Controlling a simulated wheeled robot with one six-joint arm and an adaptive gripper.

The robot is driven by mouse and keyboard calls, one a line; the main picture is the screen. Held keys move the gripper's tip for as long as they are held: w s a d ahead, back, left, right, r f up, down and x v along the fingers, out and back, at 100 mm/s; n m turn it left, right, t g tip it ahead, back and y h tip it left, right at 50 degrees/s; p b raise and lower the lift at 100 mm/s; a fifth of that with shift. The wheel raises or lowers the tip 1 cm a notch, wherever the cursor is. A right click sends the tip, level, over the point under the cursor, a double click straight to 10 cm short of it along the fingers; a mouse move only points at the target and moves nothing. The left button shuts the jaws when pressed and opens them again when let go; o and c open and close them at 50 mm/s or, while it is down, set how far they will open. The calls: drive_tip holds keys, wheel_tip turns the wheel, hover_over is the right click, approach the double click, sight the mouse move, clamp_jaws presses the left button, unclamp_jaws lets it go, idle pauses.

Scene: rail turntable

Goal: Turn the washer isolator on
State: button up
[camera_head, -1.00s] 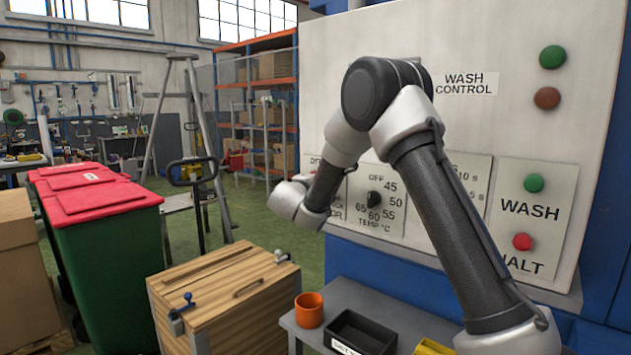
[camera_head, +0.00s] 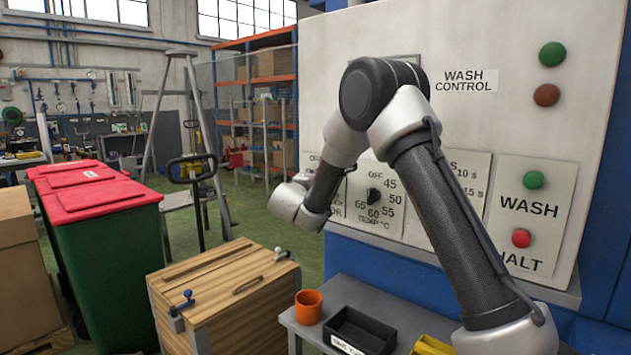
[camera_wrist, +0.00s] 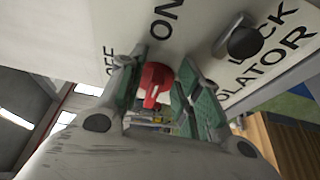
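The washer isolator is a red knob (camera_wrist: 155,80) on a pale panel (camera_wrist: 75,22) in the wrist view, with a pale mark on its near face. The word OFF is to its left and ON is above it. The word ISOLATOR, partly cut off, is at the right. My gripper (camera_wrist: 163,78) has its two green-padded fingers spread on either side of the knob. A gap shows at the right finger; contact at the left finger is unclear. In the head view the knob and my fingers are hidden.
A grey lever or key (camera_wrist: 238,40) by the word LOCK sticks out close to the right finger. In the head view, a wooden crate (camera_head: 225,290), an orange cup (camera_head: 308,307) and a black bin (camera_head: 358,332) stand below my arm. A temperature dial (camera_head: 374,196) is behind it.

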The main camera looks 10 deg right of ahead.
drive_tip(key=v, duration=1.2)
